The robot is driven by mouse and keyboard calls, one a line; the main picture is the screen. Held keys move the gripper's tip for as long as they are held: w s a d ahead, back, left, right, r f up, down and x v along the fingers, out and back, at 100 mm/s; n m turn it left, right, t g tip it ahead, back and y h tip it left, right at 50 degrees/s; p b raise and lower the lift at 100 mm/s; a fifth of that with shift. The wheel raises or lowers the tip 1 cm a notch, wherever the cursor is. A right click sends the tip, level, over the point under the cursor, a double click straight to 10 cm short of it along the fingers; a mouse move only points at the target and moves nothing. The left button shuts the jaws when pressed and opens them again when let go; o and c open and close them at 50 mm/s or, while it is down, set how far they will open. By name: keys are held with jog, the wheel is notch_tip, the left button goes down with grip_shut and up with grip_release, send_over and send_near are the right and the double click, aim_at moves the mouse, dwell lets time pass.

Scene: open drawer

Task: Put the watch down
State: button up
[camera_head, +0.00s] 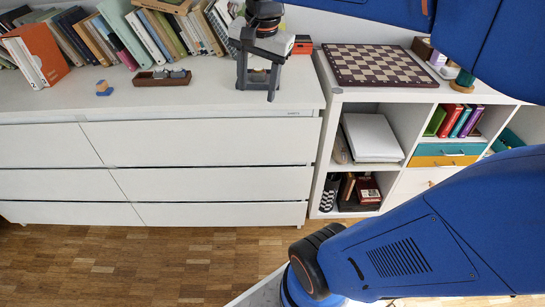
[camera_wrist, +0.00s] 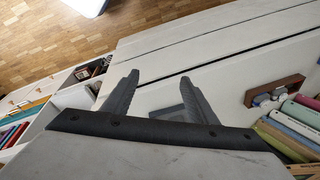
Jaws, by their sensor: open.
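My gripper (camera_head: 258,86) is over the right part of the white dresser top (camera_head: 200,100), fingers pointing down and apart. In the wrist view its two dark fingers (camera_wrist: 157,95) stand wide apart. No watch is clearly recognisable in either view.
A row of books (camera_head: 150,38) stands behind. A chessboard (camera_head: 375,65) lies on the shelf unit to the right. The dresser's front strip is clear.

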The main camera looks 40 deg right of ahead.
jog(key=s+a+f+n+t, duration=0.2)
jog(key=s+a+f+n, duration=0.2)
jog(key=s+f+n, duration=0.7)
jog(key=shift+s+a+f+n, duration=0.2)
jog(key=shift+s+f+n, duration=0.2)
jog(key=shift+s+f, duration=0.4)
